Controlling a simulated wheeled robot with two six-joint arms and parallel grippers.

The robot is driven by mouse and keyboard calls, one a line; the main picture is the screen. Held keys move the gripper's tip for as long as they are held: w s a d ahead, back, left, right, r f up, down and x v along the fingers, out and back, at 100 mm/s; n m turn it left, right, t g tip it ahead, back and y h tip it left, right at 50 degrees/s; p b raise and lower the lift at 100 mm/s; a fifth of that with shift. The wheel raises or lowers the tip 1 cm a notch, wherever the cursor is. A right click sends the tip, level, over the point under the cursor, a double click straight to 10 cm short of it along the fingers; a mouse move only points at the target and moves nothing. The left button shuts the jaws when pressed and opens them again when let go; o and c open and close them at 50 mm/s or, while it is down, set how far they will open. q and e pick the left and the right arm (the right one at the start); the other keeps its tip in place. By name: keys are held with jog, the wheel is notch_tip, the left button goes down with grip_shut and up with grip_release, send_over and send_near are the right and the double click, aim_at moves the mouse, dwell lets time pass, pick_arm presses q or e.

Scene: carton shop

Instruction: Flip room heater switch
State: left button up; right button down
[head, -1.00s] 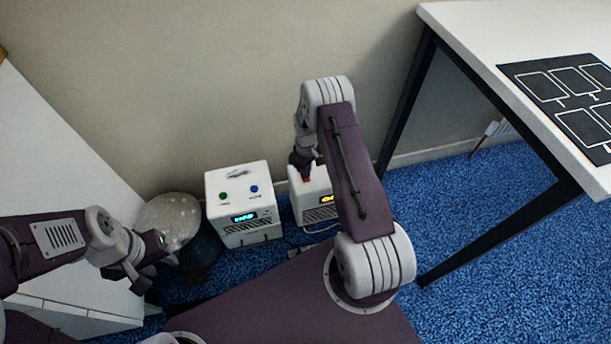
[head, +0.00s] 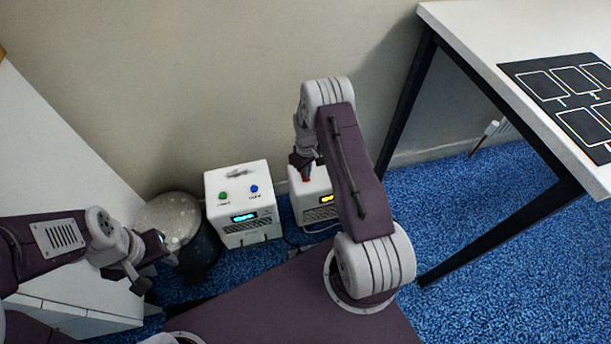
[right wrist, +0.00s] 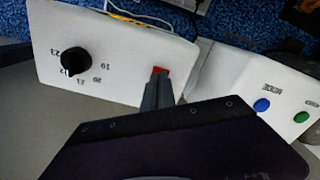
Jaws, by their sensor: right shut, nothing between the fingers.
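The room heater is a white box (head: 299,190) with an orange lit display, low by the wall and partly hidden behind my right arm. In the right wrist view its top (right wrist: 118,50) shows a black dial (right wrist: 75,62) with numbers around it and a red switch (right wrist: 160,71). My right gripper (head: 305,174) is shut and empty, its tips right at the red switch in the right wrist view (right wrist: 158,82). The tips partly cover the switch; I cannot tell which way it is tipped. My left gripper (head: 152,263) is open and empty at the left, away from the heater.
A second white box (head: 238,203) with green and blue buttons and a cyan display stands left of the heater. A dark bin (head: 203,250) and a speckled round top (head: 170,218) are further left. A white table (head: 480,30) stands right. Blue carpet lies below it.

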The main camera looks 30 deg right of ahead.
jog(key=shift+f+b, duration=0.45)
jog(key=shift+f, duration=0.3)
jog(key=shift+r, duration=0.15)
notch_tip(320, 180, up, 7)
jog(key=p, duration=0.6)
jog(key=shift+a, duration=0.1)
dwell(0.5)
